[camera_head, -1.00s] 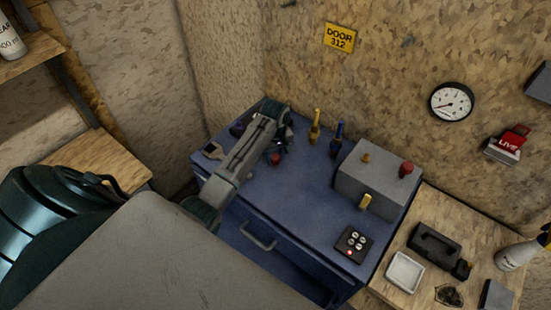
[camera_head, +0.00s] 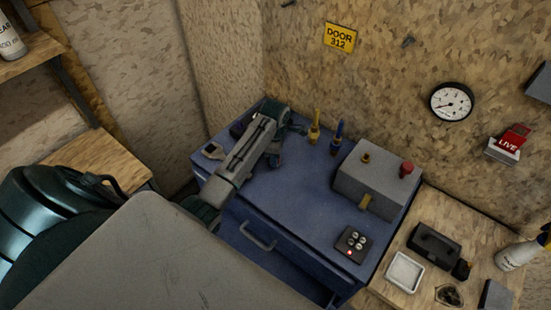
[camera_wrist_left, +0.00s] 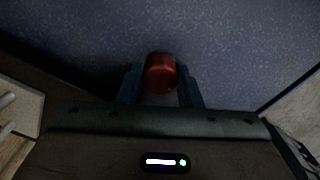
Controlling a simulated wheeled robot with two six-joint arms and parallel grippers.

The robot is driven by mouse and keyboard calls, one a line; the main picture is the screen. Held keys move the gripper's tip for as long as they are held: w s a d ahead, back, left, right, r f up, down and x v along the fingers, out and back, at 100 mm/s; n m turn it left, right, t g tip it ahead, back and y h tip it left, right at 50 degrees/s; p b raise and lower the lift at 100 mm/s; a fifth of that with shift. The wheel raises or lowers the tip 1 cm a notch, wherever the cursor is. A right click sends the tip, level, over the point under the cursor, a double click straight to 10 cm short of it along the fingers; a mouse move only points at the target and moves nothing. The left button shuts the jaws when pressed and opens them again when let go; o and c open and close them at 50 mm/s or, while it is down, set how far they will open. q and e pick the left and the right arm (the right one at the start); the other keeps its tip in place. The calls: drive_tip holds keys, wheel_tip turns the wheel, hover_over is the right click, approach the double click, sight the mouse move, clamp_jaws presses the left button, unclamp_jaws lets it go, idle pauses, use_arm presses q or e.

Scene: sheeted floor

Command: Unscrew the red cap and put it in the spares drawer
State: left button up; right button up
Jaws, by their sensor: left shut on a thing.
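The red cap (camera_wrist_left: 160,72) is a short round piece with a paler part below it, seen in the left wrist view between the blue fingers of my left gripper (camera_wrist_left: 161,88). The gripper is shut on it. In the head view my left gripper (camera_head: 275,158) is over the back left of the blue cabinet top, and the arm hides the cap. The cabinet's front has a drawer (camera_head: 232,228) with a grey handle (camera_head: 257,237); I cannot tell whether it is open. My right gripper is not in view.
A grey box (camera_head: 372,181) with a red knob (camera_head: 407,169) and a black button panel (camera_head: 352,243) are on the right. The middle of the top is clear.

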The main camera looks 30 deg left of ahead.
use_arm(q)
drive_tip(key=n, duration=0.2)
drive_tip(key=shift+n, duration=0.4)
drive_tip(key=shift+o, duration=1.4)
drive_tip(key=c, duration=0.3)
drive_tip(key=shift+c, duration=0.2)
drive_tip(key=shift+r, duration=0.2)
drive_tip(key=shift+r, duration=2.25)
drive_tip(key=shift+r, duration=0.1)
drive_tip(key=shift+r, duration=1.95)
